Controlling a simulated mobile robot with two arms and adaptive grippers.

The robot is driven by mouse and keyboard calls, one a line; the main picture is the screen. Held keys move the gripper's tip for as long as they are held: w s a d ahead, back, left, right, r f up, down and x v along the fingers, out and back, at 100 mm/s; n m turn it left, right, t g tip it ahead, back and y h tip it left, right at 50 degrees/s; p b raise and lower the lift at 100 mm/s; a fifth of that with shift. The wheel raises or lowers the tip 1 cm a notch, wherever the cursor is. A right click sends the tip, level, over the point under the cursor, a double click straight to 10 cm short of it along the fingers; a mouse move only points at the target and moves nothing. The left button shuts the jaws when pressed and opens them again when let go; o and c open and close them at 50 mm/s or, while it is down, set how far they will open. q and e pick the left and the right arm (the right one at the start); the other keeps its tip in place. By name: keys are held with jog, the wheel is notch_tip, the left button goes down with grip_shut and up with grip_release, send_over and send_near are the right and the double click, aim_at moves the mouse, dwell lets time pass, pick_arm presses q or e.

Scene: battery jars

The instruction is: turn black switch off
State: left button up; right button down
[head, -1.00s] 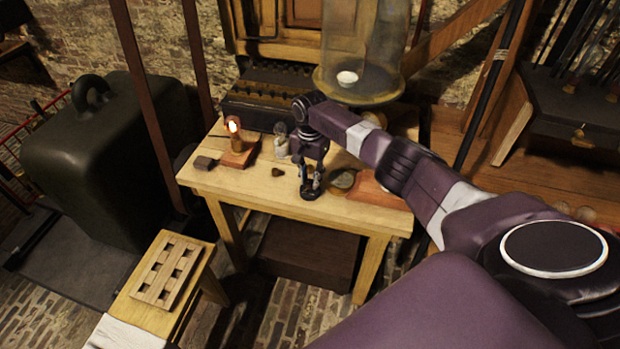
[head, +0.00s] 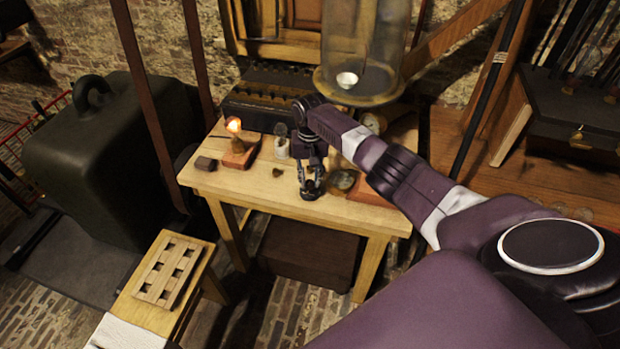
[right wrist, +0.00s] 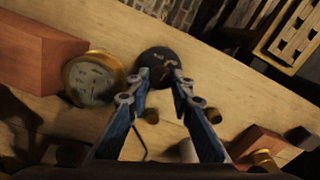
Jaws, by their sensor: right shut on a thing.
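The black switch (right wrist: 157,62) is a round dark disc on the wooden table (head: 250,190), near its front edge. In the right wrist view it lies at the tips of my right gripper (right wrist: 163,78), with a fingertip on either side of its near part. In the head view my right gripper (head: 312,185) points down over the switch and hides most of it. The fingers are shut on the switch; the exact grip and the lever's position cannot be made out. A small bulb (head: 233,125) on a reddish wooden block glows. My left gripper is not in view.
A brass-rimmed round dial (right wrist: 94,78) and a reddish block (right wrist: 38,52) lie close beside the switch. A glass jar (head: 362,50) stands behind my arm. A small dark block (head: 205,163) sits at the table's left. The table's front left is mostly clear.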

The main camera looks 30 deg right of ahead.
aim_at(309, 182)
jog(key=n, duration=0.5)
jog(key=shift+n, duration=0.3)
jog(key=n, duration=0.5)
jog(key=shift+n, duration=0.3)
jog(key=c, duration=1.7)
grip_release()
jog(key=shift+r, duration=0.2)
notch_tip(309, 182, up, 12)
jog(key=shift+f, duration=0.15)
jog(key=shift+a, duration=0.1)
